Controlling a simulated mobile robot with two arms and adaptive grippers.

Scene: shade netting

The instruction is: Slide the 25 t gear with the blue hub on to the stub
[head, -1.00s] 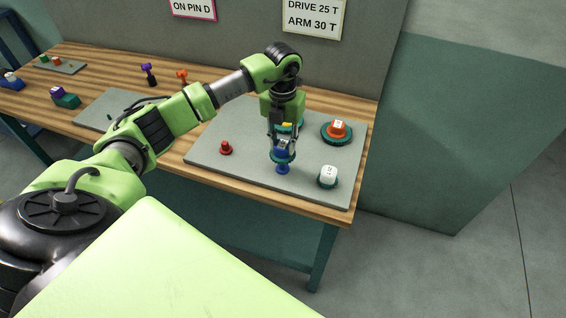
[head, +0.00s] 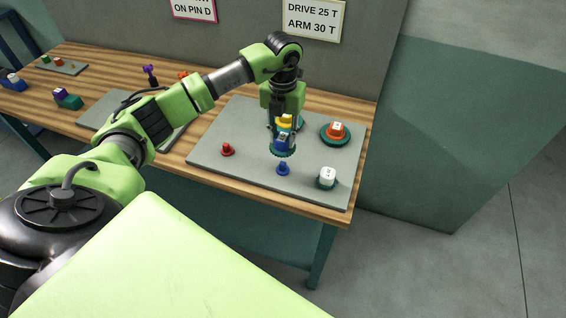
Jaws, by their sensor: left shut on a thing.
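My left gripper (head: 283,134) is shut on the blue hub (head: 279,144) of a teal toothed gear (head: 283,152). The gear hangs roughly level over the grey board (head: 245,175). A short blue stub (head: 283,168) stands upright on the board and shows just below the gear in the picture, with a gap between them. A red stub (head: 227,149) stands on the board to the left. The fingers partly hide the hub, and its tooth number cannot be read. My right gripper is not in view.
A gear with an orange hub (head: 337,130) and one with a white hub (head: 327,177) are on the board's right side. A yellow hub (head: 286,121) is partly hidden behind my gripper. A sign (head: 312,18) reads "DRIVE 25 T, ARM 30 T". The board's front left is clear.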

